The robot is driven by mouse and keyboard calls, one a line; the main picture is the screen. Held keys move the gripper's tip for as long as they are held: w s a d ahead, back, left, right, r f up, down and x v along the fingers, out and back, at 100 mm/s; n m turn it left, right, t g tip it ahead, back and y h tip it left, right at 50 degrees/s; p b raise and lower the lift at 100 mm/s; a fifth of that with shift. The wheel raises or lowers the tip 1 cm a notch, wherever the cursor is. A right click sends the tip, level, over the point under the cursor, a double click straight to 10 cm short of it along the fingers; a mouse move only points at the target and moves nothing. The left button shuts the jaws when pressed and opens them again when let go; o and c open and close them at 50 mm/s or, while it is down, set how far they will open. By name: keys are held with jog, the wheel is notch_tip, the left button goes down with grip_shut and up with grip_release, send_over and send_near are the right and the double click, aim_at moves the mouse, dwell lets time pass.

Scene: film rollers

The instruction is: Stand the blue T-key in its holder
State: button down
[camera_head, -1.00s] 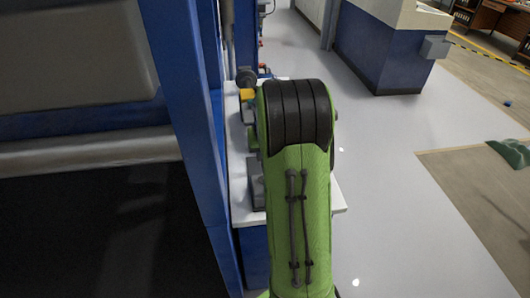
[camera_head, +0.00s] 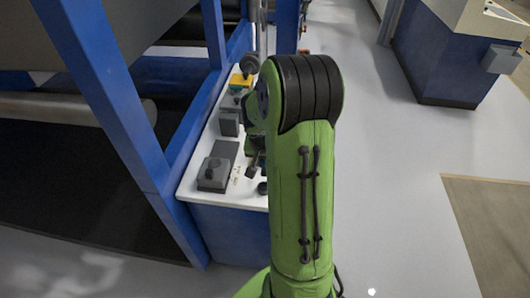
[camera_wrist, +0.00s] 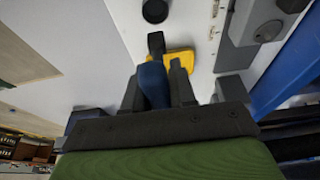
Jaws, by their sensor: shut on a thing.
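In the wrist view my gripper (camera_wrist: 154,76) is shut on a blue piece (camera_wrist: 153,84), apparently the blue T-key, with a dark end (camera_wrist: 156,43) sticking out past the fingertips. A yellow piece (camera_wrist: 181,58) shows just behind the fingertips. I cannot tell whether the key touches it or whether it is the holder. In the head view my green arm hides most of the gripper and the key. A yellow block (camera_head: 240,81) stands far along the white bench (camera_head: 236,197) there.
Grey boxes (camera_head: 214,174) stand on the bench, left of my arm. A dark round knob (camera_head: 262,188) is near its front edge. A blue machine post (camera_head: 105,95) rises along the bench's left side. The floor (camera_head: 400,200) to the right is clear.

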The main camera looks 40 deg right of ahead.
jog(key=shift+w+a+f+b, duration=0.1)
jog(key=shift+a+f+b, duration=0.05)
jog(key=shift+f+b, duration=0.4)
notch_tip(320, 180, down, 8)
jog(key=b, duration=0.5)
jog(key=shift+r+b, duration=0.15)
jog(key=shift+b, duration=0.2)
dwell(0.5)
jog(key=shift+c, duration=2.3)
grip_release()
jog(key=shift+r+p, duration=2.45)
jog(key=shift+r, duration=1.05)
